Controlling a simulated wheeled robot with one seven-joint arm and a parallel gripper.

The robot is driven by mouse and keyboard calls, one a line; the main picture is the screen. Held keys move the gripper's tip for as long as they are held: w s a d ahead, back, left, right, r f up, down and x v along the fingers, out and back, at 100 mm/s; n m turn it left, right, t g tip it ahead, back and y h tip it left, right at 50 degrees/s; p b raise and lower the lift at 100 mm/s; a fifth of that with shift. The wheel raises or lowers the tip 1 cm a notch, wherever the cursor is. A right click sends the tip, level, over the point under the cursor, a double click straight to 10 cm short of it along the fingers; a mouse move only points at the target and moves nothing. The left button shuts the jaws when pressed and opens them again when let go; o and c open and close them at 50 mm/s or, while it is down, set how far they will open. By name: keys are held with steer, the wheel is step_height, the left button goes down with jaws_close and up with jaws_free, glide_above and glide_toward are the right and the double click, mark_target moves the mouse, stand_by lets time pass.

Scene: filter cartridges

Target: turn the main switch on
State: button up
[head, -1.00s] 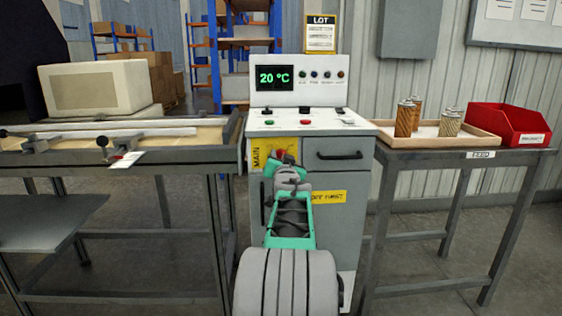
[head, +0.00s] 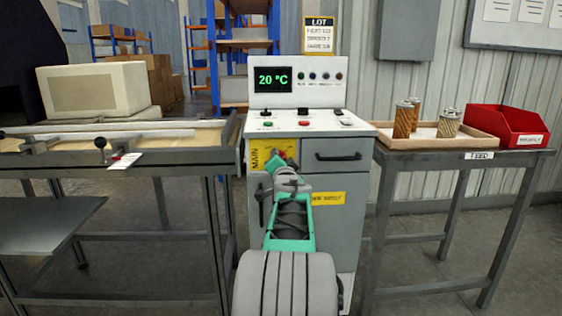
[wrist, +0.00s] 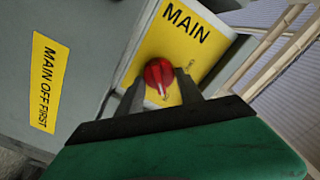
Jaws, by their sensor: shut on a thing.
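The main switch is a red round knob (wrist: 158,76) on a yellow plate marked MAIN (wrist: 186,36). The plate is on the front of the grey machine cabinet (head: 340,230), left of a drawer. In the wrist view my gripper (wrist: 160,84) has one finger on each side of the knob, shut on it. A white line on the knob points toward the lower edge of the picture, near a small mark that I cannot read surely. In the head view my wrist and gripper (head: 286,166) partly cover the knob and plate.
The console display (head: 273,78) reads 20 °C, with small lamps beside it. A yellow MAIN OFF FIRST label (wrist: 50,82) is on the cabinet. A bench (head: 110,166) stands left. On the right table are a tray with cartridges (head: 402,120) and a red bin (head: 508,128).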

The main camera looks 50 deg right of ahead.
steer(key=o, duration=1.3)
steer(key=shift+o, duration=0.2)
steer(key=p+v, duration=0.1)
steer(key=v, duration=0.7)
